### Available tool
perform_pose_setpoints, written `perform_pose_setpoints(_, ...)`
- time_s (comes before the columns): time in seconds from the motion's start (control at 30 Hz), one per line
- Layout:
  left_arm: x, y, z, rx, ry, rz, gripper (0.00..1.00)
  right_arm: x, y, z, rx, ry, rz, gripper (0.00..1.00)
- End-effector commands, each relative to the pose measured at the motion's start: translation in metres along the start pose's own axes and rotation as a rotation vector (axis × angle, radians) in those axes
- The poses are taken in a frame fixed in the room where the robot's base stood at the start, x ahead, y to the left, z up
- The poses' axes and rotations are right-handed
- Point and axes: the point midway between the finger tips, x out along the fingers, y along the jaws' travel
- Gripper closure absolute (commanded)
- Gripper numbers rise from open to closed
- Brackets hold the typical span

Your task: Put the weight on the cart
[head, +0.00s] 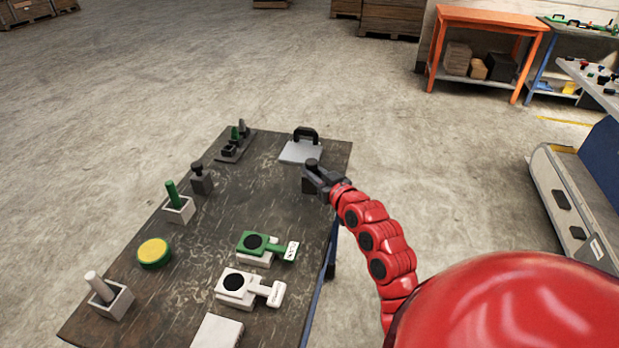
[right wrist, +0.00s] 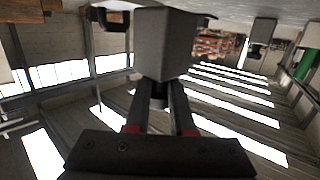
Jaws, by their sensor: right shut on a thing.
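The weight is a grey block with a dark round knob (head: 312,163), at the far right part of the table. My right gripper (head: 322,178) is shut on its knob. In the right wrist view the grey block of the weight (right wrist: 164,45) shows upside down beyond the fingers (right wrist: 158,97). I cannot tell whether the weight touches the table. What looks like the cart, a flat light plate (head: 297,152) with a black handle, stands just behind the weight near the far right corner. My left gripper is not in view.
The dark table (head: 240,195) also holds a similar dark knobbed block (head: 201,180), a green post on a white base (head: 175,203), a yellow disc (head: 154,252), green (head: 256,243) and white (head: 235,283) devices. The table between them and the weight is clear.

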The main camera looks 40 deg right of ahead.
Motion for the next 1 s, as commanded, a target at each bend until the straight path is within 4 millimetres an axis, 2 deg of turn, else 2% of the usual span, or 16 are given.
perform_pose_setpoints(0.1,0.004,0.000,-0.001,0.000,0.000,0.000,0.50,0.008,-0.008,-0.004,0.000,0.004,-0.004,1.00)
perform_pose_setpoints(0.3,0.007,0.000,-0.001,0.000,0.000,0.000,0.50,0.010,-0.006,0.025,0.001,-0.001,-0.002,1.00)
perform_pose_setpoints(0.4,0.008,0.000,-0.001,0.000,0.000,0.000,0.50,0.011,-0.007,0.032,0.000,0.001,-0.003,1.00)
perform_pose_setpoints(0.8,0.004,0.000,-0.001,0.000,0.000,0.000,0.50,0.011,-0.006,0.036,-0.001,0.004,-0.001,1.00)
perform_pose_setpoints(0.83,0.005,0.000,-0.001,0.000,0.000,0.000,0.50,0.011,-0.006,0.035,-0.001,0.002,-0.001,0.73)
perform_pose_setpoints(0.97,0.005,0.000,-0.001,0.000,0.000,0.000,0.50,0.011,-0.006,0.036,-0.001,0.001,-0.001,0.49)
perform_pose_setpoints(1.0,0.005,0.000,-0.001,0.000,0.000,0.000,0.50,0.011,-0.006,0.036,0.000,0.001,-0.001,0.48)
